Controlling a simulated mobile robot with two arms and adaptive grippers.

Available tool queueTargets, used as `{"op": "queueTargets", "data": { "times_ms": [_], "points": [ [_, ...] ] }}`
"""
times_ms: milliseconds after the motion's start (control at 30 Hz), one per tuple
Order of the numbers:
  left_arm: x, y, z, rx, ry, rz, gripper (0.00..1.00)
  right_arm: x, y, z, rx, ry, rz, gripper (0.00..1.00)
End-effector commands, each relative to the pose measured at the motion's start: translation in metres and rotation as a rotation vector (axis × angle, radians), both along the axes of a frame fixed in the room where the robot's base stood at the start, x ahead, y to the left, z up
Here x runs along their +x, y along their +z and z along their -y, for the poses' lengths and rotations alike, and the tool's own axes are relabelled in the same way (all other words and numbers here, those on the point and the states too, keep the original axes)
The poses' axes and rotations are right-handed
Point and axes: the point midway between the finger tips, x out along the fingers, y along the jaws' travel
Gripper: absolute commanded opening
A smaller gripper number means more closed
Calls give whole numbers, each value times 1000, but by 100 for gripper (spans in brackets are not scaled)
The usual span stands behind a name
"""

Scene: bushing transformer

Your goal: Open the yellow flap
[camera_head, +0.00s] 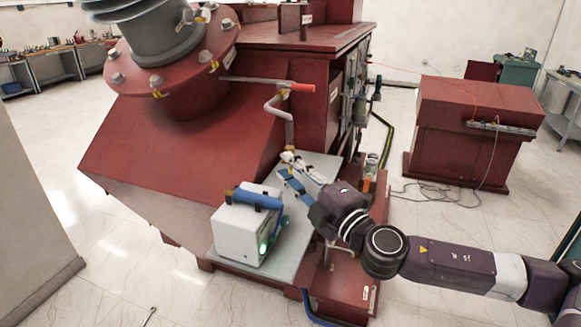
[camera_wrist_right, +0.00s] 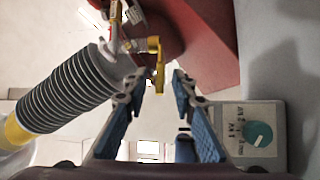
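The yellow flap (camera_wrist_right: 157,52) is a small yellow lever on a brass fitting, seen ahead of my right gripper in the right wrist view. In the head view a small yellow spot (camera_head: 291,149) shows at the lower end of the grey pipe, by the fingertips. My right gripper (camera_head: 298,162) has blue-padded fingers. In the right wrist view the gripper (camera_wrist_right: 158,84) is open, with the lower end of the flap in line with the gap between the fingertips. I cannot tell whether they touch. My left gripper is not in view.
A white box with a blue handle (camera_head: 238,236) stands on the grey plate (camera_head: 303,218) close to my right gripper. The grey pipe with a red handle (camera_head: 297,87) rises above. The red transformer body (camera_head: 170,150) is on the left.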

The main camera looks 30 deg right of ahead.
Motion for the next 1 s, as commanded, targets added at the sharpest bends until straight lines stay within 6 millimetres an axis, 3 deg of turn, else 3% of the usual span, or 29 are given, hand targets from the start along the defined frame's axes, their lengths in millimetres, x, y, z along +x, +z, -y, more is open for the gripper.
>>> {"op": "queueTargets", "data": {
  "times_ms": [233,467,733,1000],
  "points": [
    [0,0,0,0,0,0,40,0,0,0,0,0,0,23],
    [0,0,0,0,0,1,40,0,0,0,0,0,0,0],
    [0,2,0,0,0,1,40,0,0,0,1,-6,1,0],
    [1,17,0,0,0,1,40,2,4,-5,10,-113,8,0]
  ]
}}
